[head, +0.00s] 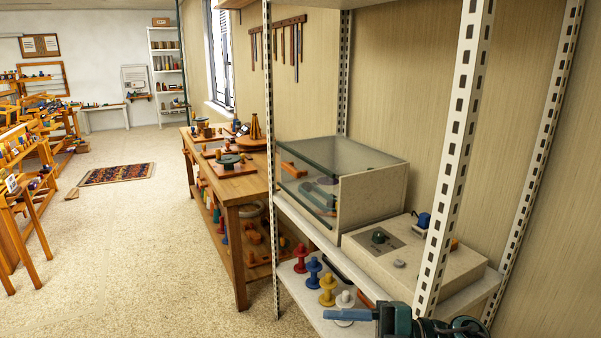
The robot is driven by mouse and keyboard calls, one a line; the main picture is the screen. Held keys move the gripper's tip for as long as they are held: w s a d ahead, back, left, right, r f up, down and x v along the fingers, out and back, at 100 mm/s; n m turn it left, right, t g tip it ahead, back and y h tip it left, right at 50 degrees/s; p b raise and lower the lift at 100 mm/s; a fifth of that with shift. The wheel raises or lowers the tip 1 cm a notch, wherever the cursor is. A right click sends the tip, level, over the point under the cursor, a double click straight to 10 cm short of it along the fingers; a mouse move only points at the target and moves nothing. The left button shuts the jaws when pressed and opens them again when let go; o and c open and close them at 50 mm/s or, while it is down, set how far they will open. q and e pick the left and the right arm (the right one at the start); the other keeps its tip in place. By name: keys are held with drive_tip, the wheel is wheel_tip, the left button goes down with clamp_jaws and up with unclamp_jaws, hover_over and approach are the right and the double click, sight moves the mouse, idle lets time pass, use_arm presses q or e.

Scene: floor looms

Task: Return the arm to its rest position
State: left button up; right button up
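My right gripper (335,314) shows at the bottom right, with its dark body and a blue finger pointing left. It is in front of the lower shelf (318,322) of a metal rack, near a grey-white spool (345,304). The fingers overlap in this view, so I cannot tell whether they are open or shut, and I see nothing held in them. The rest of that arm is mostly cut off by the bottom edge. My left gripper is not in view.
Perforated rack posts (455,150) stand close to my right arm. The upper shelf holds a glass-fronted box (372,195) and a pale box (445,262). Spools line the lower shelf. A wooden workbench (238,190) stands beyond. Open floor (150,250) lies left, with a rug (118,174) and looms.

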drive_tip(key=s+d+f+m+t+h+p, duration=0.1)
drive_tip(key=s+d+f+m+t+h, duration=0.3)
drive_tip(key=s+f+m+h, duration=0.3)
drive_tip(key=s+d+f+m+t+h+p, duration=0.1)
drive_tip(key=s+d+f+m+t+h, duration=0.2)
drive_tip(key=f+m, duration=1)
drive_tip(key=s+m+t+h, duration=0.1)
drive_tip(key=s+m+h, duration=0.2)
drive_tip(key=m+h, duration=0.1)
drive_tip(key=shift+s+d+f+m+t+p, duration=0.3)
drive_tip(key=shift+s+d+m+t, duration=0.1)
drive_tip(key=shift+m, duration=0.1)
